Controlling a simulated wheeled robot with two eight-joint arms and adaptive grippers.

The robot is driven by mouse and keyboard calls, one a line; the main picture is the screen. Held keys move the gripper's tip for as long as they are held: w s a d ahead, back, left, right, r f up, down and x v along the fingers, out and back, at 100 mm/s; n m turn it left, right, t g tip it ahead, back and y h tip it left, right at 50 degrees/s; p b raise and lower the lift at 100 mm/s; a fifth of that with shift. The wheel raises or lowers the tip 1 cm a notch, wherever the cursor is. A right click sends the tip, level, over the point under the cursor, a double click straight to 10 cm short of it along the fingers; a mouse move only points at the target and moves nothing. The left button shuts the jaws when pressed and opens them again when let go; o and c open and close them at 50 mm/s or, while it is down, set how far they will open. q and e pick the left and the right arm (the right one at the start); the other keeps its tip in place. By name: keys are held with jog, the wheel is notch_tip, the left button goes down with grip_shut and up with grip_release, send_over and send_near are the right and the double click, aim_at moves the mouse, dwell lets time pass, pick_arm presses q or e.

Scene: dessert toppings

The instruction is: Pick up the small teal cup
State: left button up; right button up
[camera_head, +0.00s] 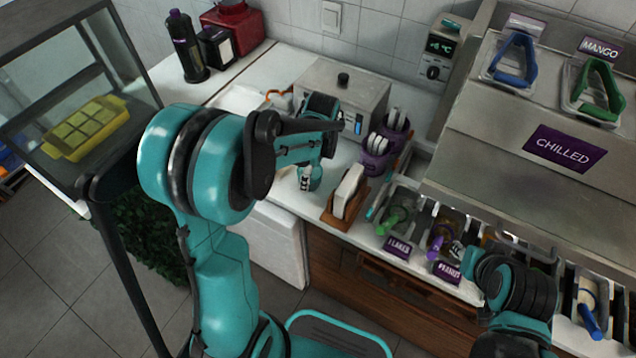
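A small teal shape (316,179) shows on the white counter below my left wrist; it may be the small teal cup, but the arm partly covers it and I cannot be sure. My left arm reaches from the left across the counter. Its gripper (305,179) points down at this teal shape, with a pale finger part against or in front of it. I cannot tell whether the fingers are open or shut, or touching it. My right arm's dark wrist is at the lower right, in front of the topping bins; its fingertips cannot be made out.
A wooden holder with white napkins (348,192) stands just right of my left gripper. Behind are a steel box (341,88) and purple cup holders (378,145). Topping bins with a green-handled scoop (391,222) line the counter's right. A glass case (60,70) stands left.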

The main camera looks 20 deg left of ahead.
pick_arm(q)
jog(key=shift+f, duration=0.65)
jog(key=shift+a, duration=0.25)
jog(key=shift+s+r, duration=0.1)
jog(key=shift+c, duration=0.9)
jog(key=c, duration=0.8)
jog(key=shift+d, duration=0.1)
